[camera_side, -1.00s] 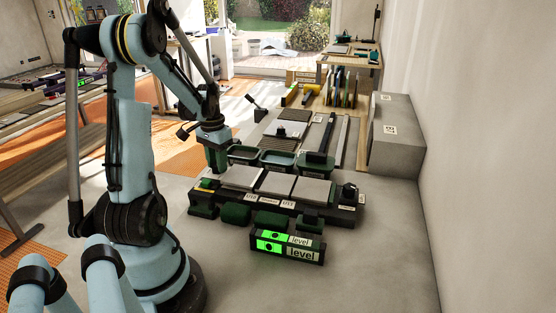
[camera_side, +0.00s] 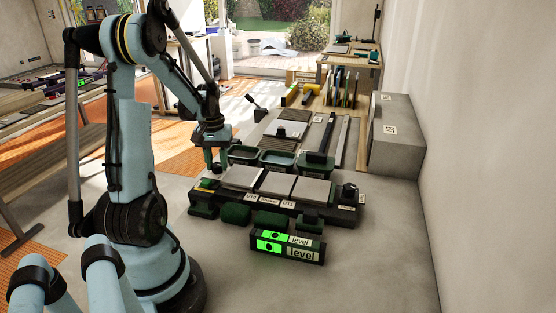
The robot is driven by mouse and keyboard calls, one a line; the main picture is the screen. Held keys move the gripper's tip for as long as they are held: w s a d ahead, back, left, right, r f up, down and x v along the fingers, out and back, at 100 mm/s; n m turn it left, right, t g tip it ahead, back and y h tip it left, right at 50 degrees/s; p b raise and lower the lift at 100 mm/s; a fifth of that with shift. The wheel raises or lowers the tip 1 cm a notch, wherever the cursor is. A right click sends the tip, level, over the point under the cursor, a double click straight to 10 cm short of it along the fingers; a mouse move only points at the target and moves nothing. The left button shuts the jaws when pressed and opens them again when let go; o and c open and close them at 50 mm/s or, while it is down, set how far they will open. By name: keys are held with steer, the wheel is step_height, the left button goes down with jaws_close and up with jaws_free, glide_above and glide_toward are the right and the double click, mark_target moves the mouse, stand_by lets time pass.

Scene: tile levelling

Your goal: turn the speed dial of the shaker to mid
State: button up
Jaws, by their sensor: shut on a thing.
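The shaker (camera_side: 330,207) is a long dark base on the grey floor, with light grey tiles on top. My gripper (camera_side: 216,163) points down at the shaker's back left end. Its fingers are shut on a small dark thing there, which appears to be the speed dial (camera_side: 218,171). The dial is mostly hidden by the fingers, and its mark and setting cannot be read.
A black level with a bright green face (camera_side: 287,247) lies in front of the shaker. Dark green trays (camera_side: 279,157) stand close behind it. A grey block (camera_side: 394,140) stands by the right wall. Bare floor lies at the front right.

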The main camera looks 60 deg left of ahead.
mark_target(217, 164)
stand_by(0.3)
steer(key=o, duration=1.1)
steer(key=shift+c, duration=0.2)
steer(key=shift+r, duration=0.15)
step_height(217, 164, up, 12)
steer(key=w+d+m+t+y, duration=0.25)
steer(key=w+d+m, duration=0.35)
steer(key=d, duration=0.8)
steer(key=d+f+m+t+h, duration=0.1)
steer(key=d+m+t, duration=0.1)
steer(key=d, duration=0.7)
steer(key=w+d+f+m+t+h, duration=0.1)
steer(key=d+m, duration=0.3)
steer(key=d, duration=0.5)
steer(key=shift+t, duration=0.85)
